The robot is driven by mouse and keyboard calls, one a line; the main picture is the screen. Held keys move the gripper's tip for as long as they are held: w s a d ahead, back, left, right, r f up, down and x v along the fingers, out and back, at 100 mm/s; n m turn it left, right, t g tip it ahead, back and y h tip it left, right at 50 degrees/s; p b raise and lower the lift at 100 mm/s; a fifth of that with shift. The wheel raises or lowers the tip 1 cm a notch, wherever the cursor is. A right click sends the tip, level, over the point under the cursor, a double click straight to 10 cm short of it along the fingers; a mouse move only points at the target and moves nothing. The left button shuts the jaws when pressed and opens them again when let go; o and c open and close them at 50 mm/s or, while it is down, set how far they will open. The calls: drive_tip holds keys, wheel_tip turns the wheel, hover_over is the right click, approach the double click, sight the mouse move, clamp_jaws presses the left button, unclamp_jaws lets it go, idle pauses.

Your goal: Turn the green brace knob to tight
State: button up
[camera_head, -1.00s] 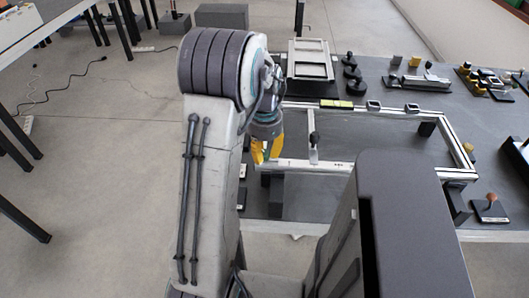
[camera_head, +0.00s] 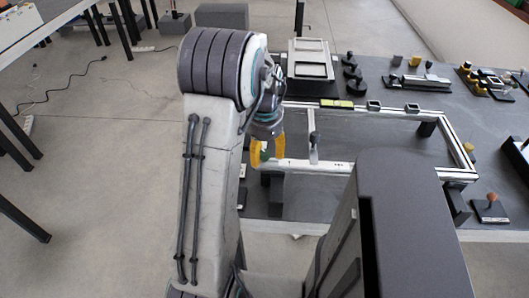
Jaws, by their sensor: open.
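My gripper (camera_head: 267,155) hangs at the near left corner of a white rectangular frame (camera_head: 455,174), its two yellow fingers apart with nothing seen between them. The fingers are at or just above the frame's near bar; whether they touch it I cannot tell. I do not make out a green knob in this view. It may be hidden by my gripper or arm, or be too small to tell.
The frame lies on a dark grey table (camera_head: 375,140). A stack of pale trays (camera_head: 310,60) is at the back. A red-brown knob on a plate (camera_head: 490,205) is at right.

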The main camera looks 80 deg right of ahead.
sight(265, 152)
drive_tip(key=shift+r, duration=0.1)
wheel_tip(265, 152, up, 12)
idle(0.7)
idle(0.8)
